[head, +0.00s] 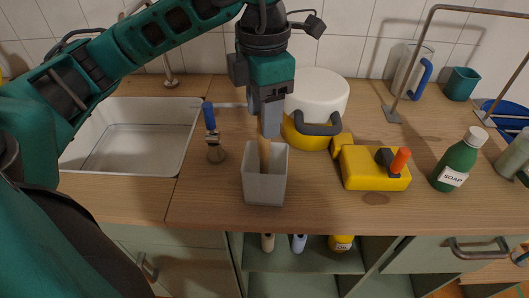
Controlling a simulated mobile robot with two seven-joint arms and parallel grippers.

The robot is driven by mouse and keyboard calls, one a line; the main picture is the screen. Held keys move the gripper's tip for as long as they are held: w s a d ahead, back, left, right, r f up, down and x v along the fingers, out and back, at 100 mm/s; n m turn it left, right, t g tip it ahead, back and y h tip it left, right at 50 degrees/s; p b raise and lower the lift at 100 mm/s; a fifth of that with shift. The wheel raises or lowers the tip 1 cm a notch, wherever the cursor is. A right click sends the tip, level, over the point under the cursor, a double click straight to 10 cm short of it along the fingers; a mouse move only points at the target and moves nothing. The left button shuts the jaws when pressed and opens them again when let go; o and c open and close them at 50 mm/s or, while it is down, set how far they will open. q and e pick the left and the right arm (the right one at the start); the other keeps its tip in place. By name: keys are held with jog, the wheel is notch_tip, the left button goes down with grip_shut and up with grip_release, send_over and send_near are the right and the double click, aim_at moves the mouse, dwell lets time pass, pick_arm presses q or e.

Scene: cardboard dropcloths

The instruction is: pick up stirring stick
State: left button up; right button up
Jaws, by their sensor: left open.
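My left gripper (269,128) comes down from above, directly over the container. It is open, with its fingertips at the stick's top. I cannot tell whether they touch it. The lower part of the stick is hidden inside the container. My right gripper is not in view.
A white sink (131,148) lies to the left, beside a blue-handled brush (212,130). A yellow and white pot (317,95), a yellow tool (368,172) and a green soap bottle (459,160) stand to the right. Counter (310,208) in front is clear.

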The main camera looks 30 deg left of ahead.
aim_at(263, 144)
pick_arm(q)
jog(key=shift+w+a+f, duration=0.1)
jog(key=shift+w+f, duration=0.05)
jog(key=shift+f, duration=1.4)
jog(key=shift+w+a+f, duration=0.1)
jog(key=shift+w+f, duration=0.05)
jog(key=shift+f, duration=1.4)
jog(key=shift+c, duration=0.4)
grip_shut()
